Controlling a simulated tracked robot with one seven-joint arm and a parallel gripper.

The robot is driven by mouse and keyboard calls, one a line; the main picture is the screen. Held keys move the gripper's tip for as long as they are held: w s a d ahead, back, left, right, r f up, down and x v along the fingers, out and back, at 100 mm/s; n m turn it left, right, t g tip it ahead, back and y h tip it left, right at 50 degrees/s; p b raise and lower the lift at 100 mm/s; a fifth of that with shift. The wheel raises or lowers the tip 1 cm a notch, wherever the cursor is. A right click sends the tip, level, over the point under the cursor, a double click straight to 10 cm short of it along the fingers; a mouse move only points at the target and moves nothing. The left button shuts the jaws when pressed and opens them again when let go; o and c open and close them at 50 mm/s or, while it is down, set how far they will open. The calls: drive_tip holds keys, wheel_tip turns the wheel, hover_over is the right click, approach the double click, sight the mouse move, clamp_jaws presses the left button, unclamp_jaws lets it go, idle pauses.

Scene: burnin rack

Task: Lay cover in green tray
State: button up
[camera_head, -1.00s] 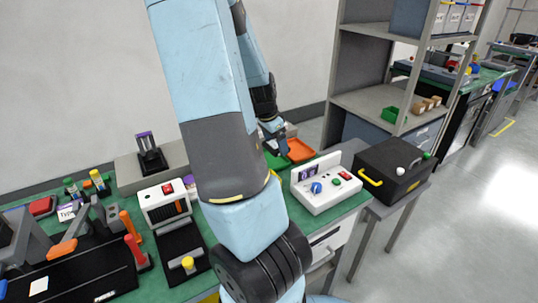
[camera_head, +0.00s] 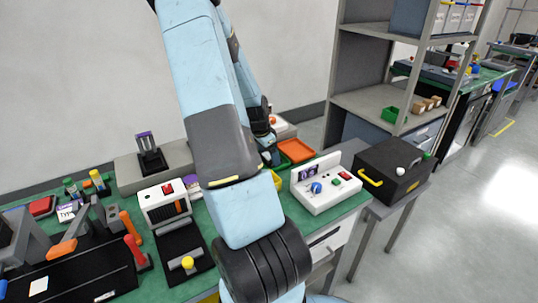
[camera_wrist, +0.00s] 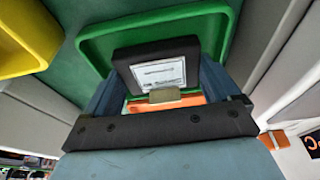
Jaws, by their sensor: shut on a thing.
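The cover, a black flat piece with a white label, shows in the wrist view (camera_wrist: 155,50), held between the two blue fingers of my gripper (camera_wrist: 158,82). The green tray (camera_wrist: 150,20) lies behind the cover in that view, its rim around the cover's far side. Whether the cover touches the tray floor I cannot tell. In the head view my gripper (camera_head: 267,153) is low over the bench, and the green tray (camera_head: 283,161) shows only in part beside it. The cover is hidden there by my arm.
An orange tray (camera_head: 296,150) sits right beside the green tray. A yellow bin (camera_wrist: 22,35) is at the left in the wrist view. A white control box (camera_head: 328,190) with knobs and a black case (camera_head: 395,170) stand to the right. A white device (camera_head: 165,203) stands left.

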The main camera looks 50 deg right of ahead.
drive_tip(key=shift+f, duration=0.2)
drive_tip(key=o, duration=0.8)
drive_tip(key=v, duration=1.2)
drive_tip(key=shift+a+r, duration=0.1)
drive_tip(key=a+r+n+t+y, duration=0.1)
drive_tip(key=a+r+n, duration=0.25)
drive_tip(key=a, duration=0.35)
drive_tip(key=w+a+r+n+t+y, duration=0.1)
drive_tip(key=a+r+n+t, duration=0.15)
drive_tip(key=a+r, duration=0.35)
drive_tip(key=a+r+n+t+y, duration=0.1)
drive_tip(key=a+r+n, duration=0.25)
drive_tip(key=a, duration=0.55)
drive_tip(key=shift+s+a+r+n+t, duration=0.35)
drive_tip(key=shift+s+a+r+n, duration=1.15)
drive_tip(key=shift+s+a+n, duration=0.95)
drive_tip(key=shift+s+a+r+n+t, duration=0.35)
drive_tip(key=shift+s+a+r+n, duration=1.35)
drive_tip(key=shift+a, duration=1.3)
drive_tip(key=shift+s+a+r+n+t, duration=0.35)
drive_tip(key=shift+s+a+r+n, duration=0.9)
drive_tip(key=shift+s+a+n, duration=1.2)
